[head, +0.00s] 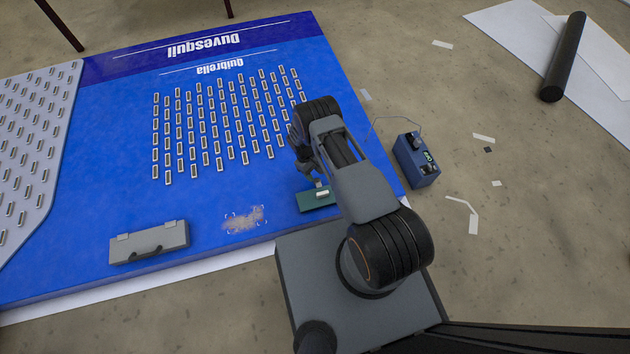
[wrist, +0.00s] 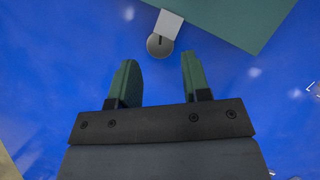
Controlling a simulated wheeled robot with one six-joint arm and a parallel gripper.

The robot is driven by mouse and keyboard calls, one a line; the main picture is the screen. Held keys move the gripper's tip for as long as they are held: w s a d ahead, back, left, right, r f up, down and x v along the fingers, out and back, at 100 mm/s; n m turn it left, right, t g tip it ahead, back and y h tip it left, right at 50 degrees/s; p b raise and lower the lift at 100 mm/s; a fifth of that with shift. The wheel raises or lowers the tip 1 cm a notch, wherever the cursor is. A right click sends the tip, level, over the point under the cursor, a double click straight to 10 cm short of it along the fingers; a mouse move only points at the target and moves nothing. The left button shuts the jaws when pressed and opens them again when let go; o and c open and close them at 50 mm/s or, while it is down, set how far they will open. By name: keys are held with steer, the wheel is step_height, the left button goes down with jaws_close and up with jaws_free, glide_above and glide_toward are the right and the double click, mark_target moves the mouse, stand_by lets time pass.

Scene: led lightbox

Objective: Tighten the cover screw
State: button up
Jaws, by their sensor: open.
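A round grey screw head (wrist: 160,46) with a dark slot lies in the wrist view just beyond my fingertips, against a pale block (wrist: 170,24). The block overlaps the edge of a green plate (wrist: 235,18). The same green plate (head: 311,203) lies on the blue panel beside my arm in the head view, with a pale piece (head: 322,193) on it; the screw is too small to make out there. My gripper (wrist: 158,60) is open and empty, its two green-tipped fingers apart, with the screw head ahead of the gap. In the head view my arm partly hides the gripper (head: 315,179).
The blue panel (head: 110,165) carries rows of small light strips (head: 185,140). A grey case (head: 150,243) and a tan dusty patch (head: 243,220) lie left of the plate. A blue powered box (head: 416,159) stands right. A black roll (head: 564,57) lies at the upper right.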

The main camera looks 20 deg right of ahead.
mark_target(317, 181)
steer(key=shift+b+x, duration=0.45)
steer(key=shift+x, duration=1.6)
steer(key=shift+c, duration=0.2)
